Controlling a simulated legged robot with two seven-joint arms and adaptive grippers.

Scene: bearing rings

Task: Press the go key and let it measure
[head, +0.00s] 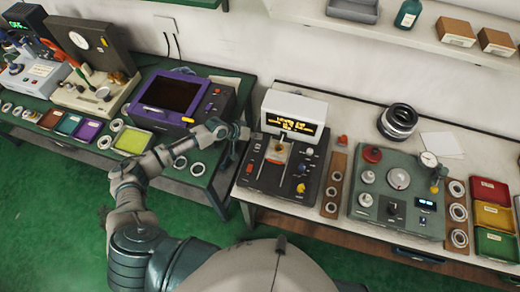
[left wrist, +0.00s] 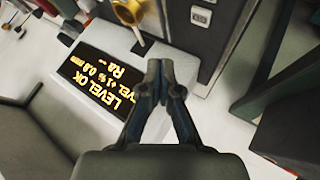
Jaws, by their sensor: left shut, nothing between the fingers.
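The measuring unit is a dark box (head: 285,180) with a white display housing (head: 306,108) at its back, on the middle bench. Its lit yellow screen (head: 291,126) reads LEVEL OK; it also shows in the left wrist view (left wrist: 98,82), with an Ra line showing dashes. Red, white and blue keys and knobs sit on the box; I cannot tell which is the go key. A small block with an orange part (head: 278,152) is in its middle. My left gripper (head: 244,132) is shut and empty, near the unit's left back side; its fingertips (left wrist: 160,66) meet.
A purple-framed screen unit (head: 180,95) stands on the green bench to the left. A grey-green gauge station (head: 398,195) stands to the right, beside a wooden strip of rings (head: 333,185). Coloured trays (head: 492,215) are at far right. A wall shelf (head: 400,38) runs above.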

